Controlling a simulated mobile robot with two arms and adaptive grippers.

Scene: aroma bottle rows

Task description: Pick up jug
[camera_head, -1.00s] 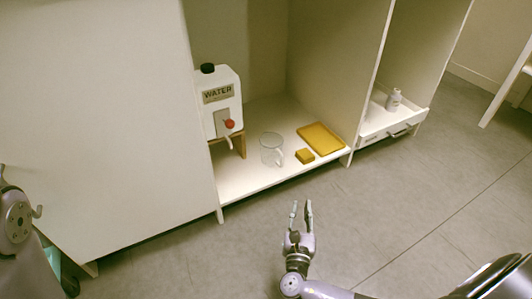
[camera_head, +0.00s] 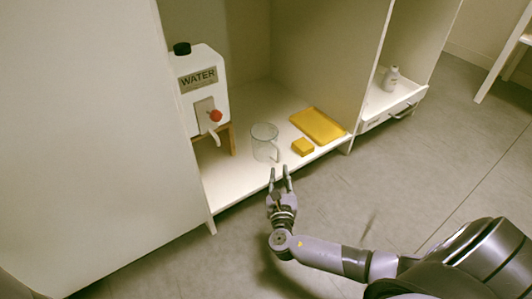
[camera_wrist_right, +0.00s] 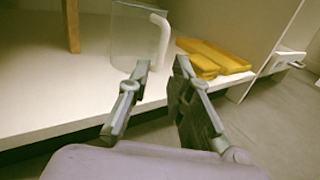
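The clear glass jug (camera_head: 264,143) stands upright on the low white shelf, near its front edge, with its handle towards the right. In the right wrist view the jug (camera_wrist_right: 136,40) is ahead of the fingers, its pale handle (camera_wrist_right: 161,42) above the gap between them; its top is cut off. My right gripper (camera_head: 279,172) is open and empty, just in front of the shelf edge and apart from the jug. Its spread fingers also show in the right wrist view (camera_wrist_right: 161,72). My left gripper is not in view.
A white water dispenser (camera_head: 199,91) with a red tap stands on a wooden stand left of the jug. A yellow block (camera_head: 303,147) and yellow tray (camera_head: 318,126) lie to its right. A small bottle (camera_head: 391,78) stands in the right compartment. Tall panels flank the shelf.

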